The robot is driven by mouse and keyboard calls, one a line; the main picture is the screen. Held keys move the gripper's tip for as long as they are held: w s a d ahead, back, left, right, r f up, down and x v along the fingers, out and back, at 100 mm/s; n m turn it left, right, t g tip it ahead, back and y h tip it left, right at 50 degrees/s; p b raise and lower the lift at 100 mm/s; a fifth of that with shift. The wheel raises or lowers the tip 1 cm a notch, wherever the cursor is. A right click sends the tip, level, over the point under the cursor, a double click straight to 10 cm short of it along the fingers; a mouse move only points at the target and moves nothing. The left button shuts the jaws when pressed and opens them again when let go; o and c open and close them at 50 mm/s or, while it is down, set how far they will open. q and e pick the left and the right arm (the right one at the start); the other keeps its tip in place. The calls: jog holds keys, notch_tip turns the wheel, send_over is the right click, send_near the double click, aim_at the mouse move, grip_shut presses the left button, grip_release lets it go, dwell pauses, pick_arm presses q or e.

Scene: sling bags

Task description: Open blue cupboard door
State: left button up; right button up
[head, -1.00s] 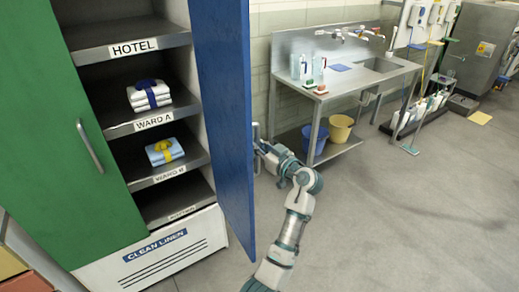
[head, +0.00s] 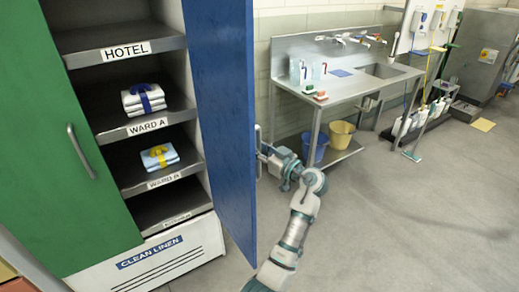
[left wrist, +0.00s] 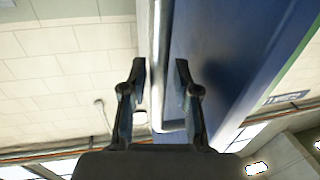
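The blue cupboard door (head: 222,110) stands swung out from the cupboard, its inner face towards the head camera and the shelves exposed. Its upright metal handle (left wrist: 162,60) is on the outer face and shows in the left wrist view. My left gripper (left wrist: 161,78) has its two dark fingers on either side of the handle bar, with a visible gap on each side. In the head view the left gripper (head: 265,150) is at the door's free edge, partly hidden by the door. My right gripper is in neither view.
The green door (head: 55,130) beside the opening is shut. Folded towels (head: 145,98) and blue linen (head: 160,156) lie on the shelves. A metal sink table (head: 345,75) with a blue bucket (head: 315,147) and yellow bucket (head: 341,134) stands behind.

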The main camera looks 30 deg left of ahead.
pick_arm(q)
jog(key=shift+d, duration=0.1)
jog(key=shift+s+d, duration=0.1)
jog(key=shift+d, duration=0.2)
jog(key=v, duration=1.1)
